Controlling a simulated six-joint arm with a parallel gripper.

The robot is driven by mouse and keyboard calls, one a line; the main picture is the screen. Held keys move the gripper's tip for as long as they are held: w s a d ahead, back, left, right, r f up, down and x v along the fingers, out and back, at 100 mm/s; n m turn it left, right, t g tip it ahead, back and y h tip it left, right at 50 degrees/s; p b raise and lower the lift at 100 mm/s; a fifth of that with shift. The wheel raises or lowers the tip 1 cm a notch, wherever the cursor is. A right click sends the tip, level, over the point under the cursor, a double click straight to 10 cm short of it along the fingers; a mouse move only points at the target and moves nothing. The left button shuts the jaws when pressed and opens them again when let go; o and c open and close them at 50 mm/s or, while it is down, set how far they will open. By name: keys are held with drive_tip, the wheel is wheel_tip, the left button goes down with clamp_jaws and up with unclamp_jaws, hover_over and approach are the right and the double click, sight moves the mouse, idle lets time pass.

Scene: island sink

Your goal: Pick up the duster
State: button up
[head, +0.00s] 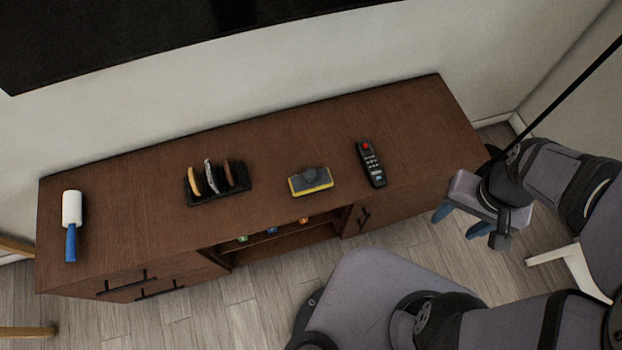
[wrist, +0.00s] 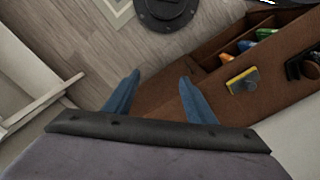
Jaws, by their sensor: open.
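The duster, a yellow and dark grey block with a raised grey grip (head: 311,180), lies on top of the brown cabinet (head: 130,200), right of its middle. It also shows in the wrist view (wrist: 243,80), right of my fingers. My gripper (head: 460,221) has blue fingers and is open and empty. It is off the cabinet's right front side, well to the right of the duster and apart from it. In the wrist view the two fingers (wrist: 160,76) stand apart with only floor and cabinet seen between them.
A black remote (head: 371,163) lies between the duster and my gripper's side. A black rack with round discs (head: 217,181) stands left of the duster. A white roller with a blue handle (head: 72,222) lies at the far left. An open shelf below holds small coloured items (head: 272,231).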

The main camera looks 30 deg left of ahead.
drive_tip(key=s+a+f+n+g+h+b, duration=0.1)
drive_tip(key=s+a+f+n+g+b, duration=0.15)
drive_tip(key=s+a+f+n, duration=0.45)
drive_tip(key=m+t+y, duration=0.1)
drive_tip(key=m+t, duration=0.2)
drive_tip(key=m, duration=0.1)
hover_over(311, 173)
drive_tip(key=shift+g, duration=0.25)
drive_tip(key=f, duration=1)
drive_tip(key=shift+d, duration=0.25)
drive_tip(key=m, duration=0.3)
drive_tip(key=shift+w, duration=0.1)
drive_tip(key=shift+a+f+p, duration=0.15)
drive_tip(key=shift+f+p, duration=0.35)
drive_tip(key=shift+f, duration=1.35)
drive_tip(key=shift+a+f+p, duration=0.15)
drive_tip(key=shift+f+p, duration=0.3)
drive_tip(key=shift+f, duration=1.35)
